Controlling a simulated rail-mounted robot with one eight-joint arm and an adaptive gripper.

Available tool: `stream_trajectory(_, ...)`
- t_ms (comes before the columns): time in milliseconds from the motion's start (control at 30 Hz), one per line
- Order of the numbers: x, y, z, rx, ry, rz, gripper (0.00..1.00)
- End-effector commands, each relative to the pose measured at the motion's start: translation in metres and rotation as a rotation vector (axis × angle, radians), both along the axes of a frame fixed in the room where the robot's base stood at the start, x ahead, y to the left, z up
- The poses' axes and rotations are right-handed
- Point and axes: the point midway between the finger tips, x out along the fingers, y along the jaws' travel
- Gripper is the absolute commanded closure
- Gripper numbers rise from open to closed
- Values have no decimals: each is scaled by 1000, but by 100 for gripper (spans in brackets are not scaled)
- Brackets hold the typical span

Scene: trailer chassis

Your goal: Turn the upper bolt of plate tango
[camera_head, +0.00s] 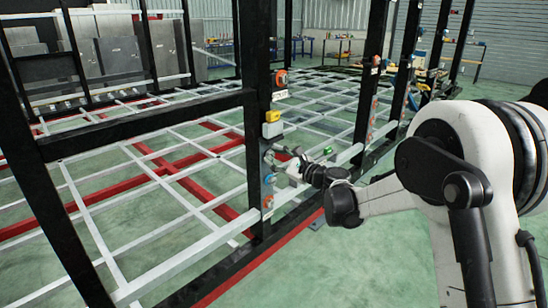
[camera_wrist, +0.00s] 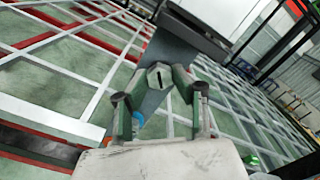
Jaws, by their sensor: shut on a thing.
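In the wrist view, a grey hexagonal bolt head (camera_wrist: 159,77) with a dark slot stands in front of a dark post. My gripper (camera_wrist: 158,84) has a finger on each side of the bolt head, and its green-grey pads close on it. In the head view, my gripper (camera_head: 276,158) reaches the right face of the near black post (camera_head: 257,90) from the right, at about mid-height. The bolt is too small to make out there. I cannot read a plate label, so I cannot tell which plate this is.
Above my gripper on the post are a yellow part (camera_head: 272,116) and an orange-red knob (camera_head: 281,77). A blue part (camera_head: 270,179) sits below. White and red chassis bars (camera_head: 165,172) lie behind. Green floor (camera_head: 360,250) is open at the front right.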

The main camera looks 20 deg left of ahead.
Motion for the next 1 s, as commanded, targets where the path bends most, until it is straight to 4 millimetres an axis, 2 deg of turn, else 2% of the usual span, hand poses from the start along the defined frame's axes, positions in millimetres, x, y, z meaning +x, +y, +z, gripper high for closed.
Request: stream_trajectory(1000,1,1,1,-396,-859,-1,100)
